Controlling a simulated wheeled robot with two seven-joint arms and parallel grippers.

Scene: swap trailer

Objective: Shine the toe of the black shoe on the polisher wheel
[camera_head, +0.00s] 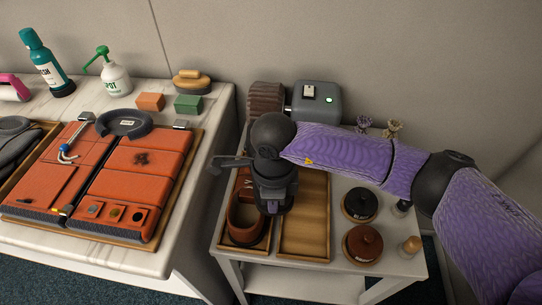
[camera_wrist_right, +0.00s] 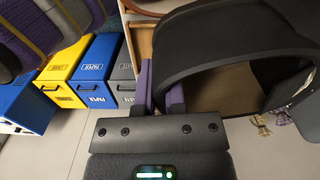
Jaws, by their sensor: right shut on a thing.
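In the right wrist view my right gripper (camera_wrist_right: 159,82) is shut on the black shoe (camera_wrist_right: 225,40), whose curved black edge and opening fill the right side. In the head view my wrist and gripper hide most or all of that shoe, so its toe cannot be made out. My left gripper is not in view.
A brown shoe (camera_head: 243,222) sits in the left wooden tray, close beside my gripper. The right wooden tray (camera_head: 305,230) looks empty. Round tins (camera_head: 362,243) stand to its right. A marble table (camera_head: 110,250) with an orange case (camera_head: 145,165) stands left, across a gap.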

